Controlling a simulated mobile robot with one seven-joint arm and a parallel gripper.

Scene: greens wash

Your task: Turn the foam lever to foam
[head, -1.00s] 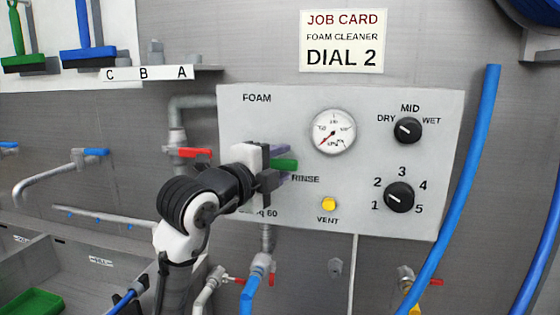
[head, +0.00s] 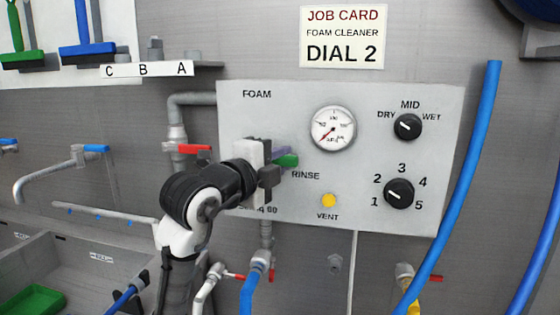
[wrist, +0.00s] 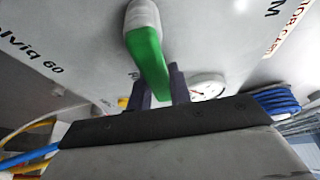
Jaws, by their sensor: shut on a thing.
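The foam lever is a green handle (head: 288,161) on the grey panel, pointing right, just above the RINSE label. The FOAM label stands higher up at the panel's upper left. My gripper (head: 276,163) is in front of the panel and shut on the lever, with the green tip showing past the fingers. In the wrist view, the green lever (wrist: 148,55) runs from its pale pivot down between my dark purple fingers (wrist: 158,88). My gripper hides the pivot in the head view.
The panel (head: 300,110) also carries a gauge (head: 333,128), a DRY-MID-WET knob (head: 408,127), a numbered dial (head: 399,194) and a yellow VENT button (head: 329,200). A red-handled valve (head: 194,149) is close left of my gripper. A blue hose (head: 460,190) hangs at the right.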

